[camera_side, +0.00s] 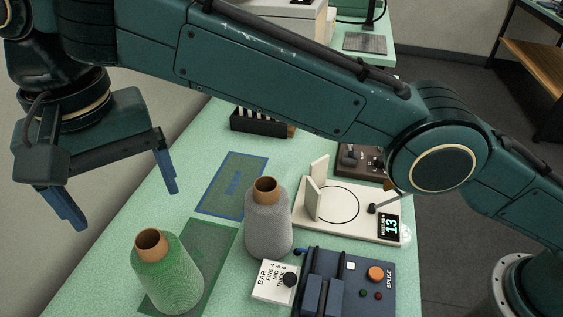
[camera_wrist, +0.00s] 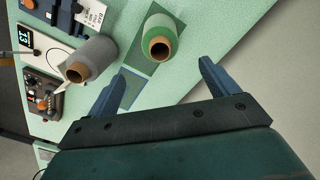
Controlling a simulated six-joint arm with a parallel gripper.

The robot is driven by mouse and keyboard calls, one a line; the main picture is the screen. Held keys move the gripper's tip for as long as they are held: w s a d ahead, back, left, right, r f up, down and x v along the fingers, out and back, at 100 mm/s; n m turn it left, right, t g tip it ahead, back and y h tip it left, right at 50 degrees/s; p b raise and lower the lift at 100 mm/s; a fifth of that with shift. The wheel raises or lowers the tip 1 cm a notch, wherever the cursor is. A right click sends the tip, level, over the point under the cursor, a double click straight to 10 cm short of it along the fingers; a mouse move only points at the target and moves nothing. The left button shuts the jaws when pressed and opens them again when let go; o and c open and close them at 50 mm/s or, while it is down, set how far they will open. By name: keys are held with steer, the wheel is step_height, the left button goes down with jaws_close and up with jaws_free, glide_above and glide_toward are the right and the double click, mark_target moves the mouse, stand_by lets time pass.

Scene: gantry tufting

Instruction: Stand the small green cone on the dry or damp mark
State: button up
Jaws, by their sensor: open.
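The green cone (camera_side: 170,275), with a brown core at its top, stands upright on the dark green mark (camera_side: 212,245) at the front of the table. A blue-outlined mark (camera_side: 233,183) with blurred blue lettering lies bare behind it. In the wrist view the green cone (camera_wrist: 158,32) is at the top middle, and the blue-outlined mark (camera_wrist: 133,90) shows partly behind a finger. My gripper (camera_side: 118,195) is open and empty, raised at the left in the side view. In the wrist view my gripper (camera_wrist: 162,68) has its fingers apart, with nothing between them.
A grey cone (camera_side: 265,225) stands right of the marks, beside a white meter (camera_side: 340,207) reading 13. A blue splice device (camera_side: 345,285) and a white BAR dial card (camera_side: 277,281) are at the front right. A black rack (camera_side: 258,122) stands farther back.

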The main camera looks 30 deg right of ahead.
stand_by(0.5)
steer(key=w+d+r, duration=0.3)
steer(key=d+r, duration=0.1)
steer(key=d, duration=0.3)
steer(key=w+d+r, duration=0.3)
steer(key=d+r, duration=0.1)
steer(key=d, duration=0.2)
steer(key=s+d+r+t+y, duration=0.1)
steer(key=d+r, duration=0.1)
steer(key=d, duration=0.6)
steer(key=s+d+r+t, duration=0.1)
steer(key=d+r, duration=0.2)
steer(key=d, duration=0.5)
steer(key=s+d+f+t, duration=0.1)
steer(key=s+d+f, duration=0.1)
steer(key=s+d, duration=0.4)
steer(key=s+d+f+t, duration=0.15)
steer(key=s+d, duration=0.25)
steer(key=d, duration=0.5)
steer(key=s+d+f+t+h, duration=0.1)
steer(key=s+d+f, duration=0.5)
steer(key=s+f, duration=0.3)
steer(key=shift+s+d+f, duration=0.3)
steer(key=shift+s+d, duration=0.1)
steer(key=shift+s, duration=0.75)
